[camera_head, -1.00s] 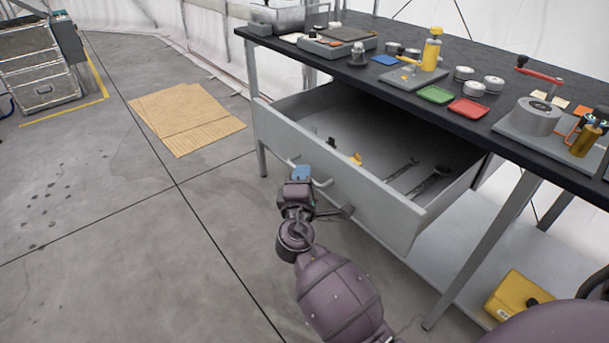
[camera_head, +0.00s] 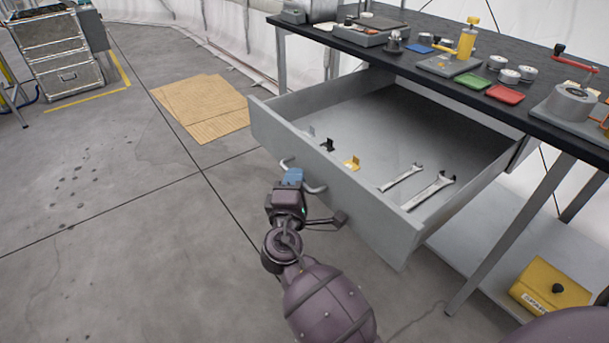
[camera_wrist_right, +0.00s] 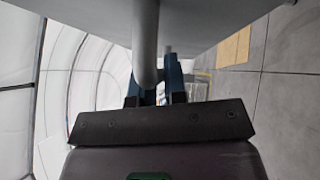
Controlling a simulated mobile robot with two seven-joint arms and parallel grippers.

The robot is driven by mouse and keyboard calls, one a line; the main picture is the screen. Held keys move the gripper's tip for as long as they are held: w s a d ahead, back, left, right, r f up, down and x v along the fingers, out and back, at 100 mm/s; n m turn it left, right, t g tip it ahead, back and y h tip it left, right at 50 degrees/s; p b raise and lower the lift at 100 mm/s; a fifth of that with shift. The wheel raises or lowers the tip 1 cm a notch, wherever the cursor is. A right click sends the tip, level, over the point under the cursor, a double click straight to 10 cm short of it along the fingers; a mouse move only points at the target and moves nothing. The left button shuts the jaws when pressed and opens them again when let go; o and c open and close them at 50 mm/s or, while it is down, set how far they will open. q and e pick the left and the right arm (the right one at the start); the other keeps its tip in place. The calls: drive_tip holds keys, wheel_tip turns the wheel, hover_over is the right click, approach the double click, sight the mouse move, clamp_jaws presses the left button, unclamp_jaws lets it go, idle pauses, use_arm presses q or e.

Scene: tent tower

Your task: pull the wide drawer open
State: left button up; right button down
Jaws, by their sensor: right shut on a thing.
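The wide drawer (camera_head: 360,205) is a grey box pulled far out from under the dark-topped workbench (camera_head: 480,95). Its bar handle (camera_head: 314,187) is on the front panel. My right gripper (camera_head: 292,176), with blue fingertips, is shut on the handle. In the right wrist view the handle bar (camera_wrist_right: 146,45) runs down between the blue fingers (camera_wrist_right: 158,84). My left gripper is not in view.
The bench top holds a yellow-handled tool (camera_head: 467,42), a green tray (camera_head: 473,81), a red tray (camera_head: 504,94) and several metal discs. A yellow box (camera_head: 550,288) sits on the lower shelf. Cardboard (camera_head: 202,105) lies on the floor at left. The floor before the drawer is clear.

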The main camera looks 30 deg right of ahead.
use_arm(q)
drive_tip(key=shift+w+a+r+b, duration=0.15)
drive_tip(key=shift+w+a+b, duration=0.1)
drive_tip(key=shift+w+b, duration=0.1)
use_arm(e)
drive_tip(key=a, duration=0.7)
drive_tip(key=shift+s, duration=0.3)
drive_tip(key=c, duration=1.2)
unclamp_jaws()
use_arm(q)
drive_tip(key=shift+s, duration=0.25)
use_arm(e)
drive_tip(key=shift+o, duration=0.2)
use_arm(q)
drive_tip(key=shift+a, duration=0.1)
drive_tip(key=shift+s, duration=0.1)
